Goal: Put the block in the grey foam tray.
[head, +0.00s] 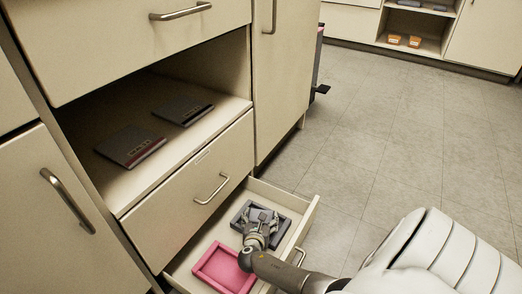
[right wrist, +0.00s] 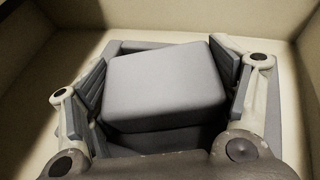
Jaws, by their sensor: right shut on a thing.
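The grey foam tray (head: 290,223) lies in the open lower drawer, at its far end. My right gripper (head: 261,217) reaches down over this tray and is shut on a block. In the right wrist view the light grey block (right wrist: 165,82) sits between the two fingers, slightly turned, with the grey tray's rim (right wrist: 122,46) showing behind it. The block is over or within the tray; its underside is hidden, so I cannot tell whether it touches the tray floor. My left gripper is not in view.
A pink tray (head: 203,264) lies beside the grey one in the drawer, nearer me. The drawer walls (head: 302,222) stand close around both trays. Two dark flat items (head: 131,146) lie on the open shelf above. The floor to the right is clear.

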